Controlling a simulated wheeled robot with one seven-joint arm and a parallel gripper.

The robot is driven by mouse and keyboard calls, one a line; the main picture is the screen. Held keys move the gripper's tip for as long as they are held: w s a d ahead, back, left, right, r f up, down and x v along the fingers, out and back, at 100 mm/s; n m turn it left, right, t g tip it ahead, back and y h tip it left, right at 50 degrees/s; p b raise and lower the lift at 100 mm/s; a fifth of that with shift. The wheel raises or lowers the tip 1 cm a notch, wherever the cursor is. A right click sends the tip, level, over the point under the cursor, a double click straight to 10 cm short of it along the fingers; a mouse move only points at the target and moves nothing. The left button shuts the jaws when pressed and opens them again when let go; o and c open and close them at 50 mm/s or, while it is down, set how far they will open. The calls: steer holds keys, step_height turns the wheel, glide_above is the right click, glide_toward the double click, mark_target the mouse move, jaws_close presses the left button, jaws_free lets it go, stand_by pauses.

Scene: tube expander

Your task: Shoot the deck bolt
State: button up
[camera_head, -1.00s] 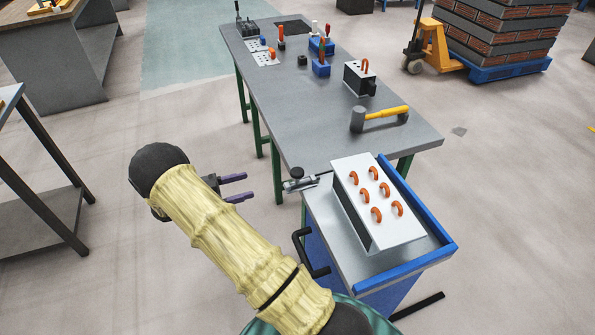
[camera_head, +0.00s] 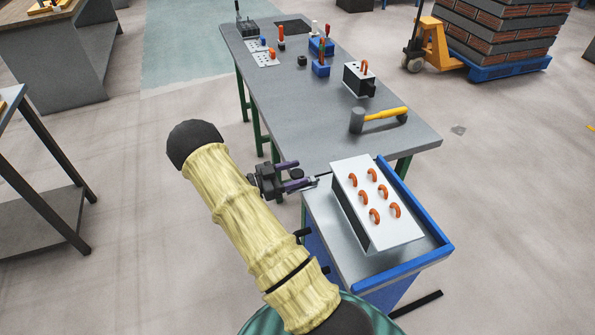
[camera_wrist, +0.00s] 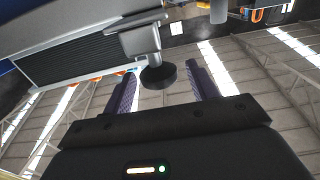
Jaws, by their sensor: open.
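In the wrist view the knob lies between the fingers (camera_wrist: 164,84), with a gap visible to each. The fingers partly hide the latch in the head view.
A white-topped box with orange hooks (camera_head: 350,170) stands on the cart, which has a blue rim (camera_head: 415,200) and a black handle (camera_head: 303,235). A hammer (camera_head: 380,116) lies on the workbench (camera_head: 290,110). Open floor (camera_head: 130,260) is on the left.

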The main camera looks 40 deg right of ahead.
mark_target(310, 180)
steer(key=shift+s+d, duration=0.15)
steer(key=shift+d, duration=0.45)
steer(key=shift+c, duration=0.2)
jaws_close()
steer(key=shift+x, duration=1.85)
steer(key=shift+o, duration=0.2)
jaws_free()
steer(key=shift+d, duration=0.1)
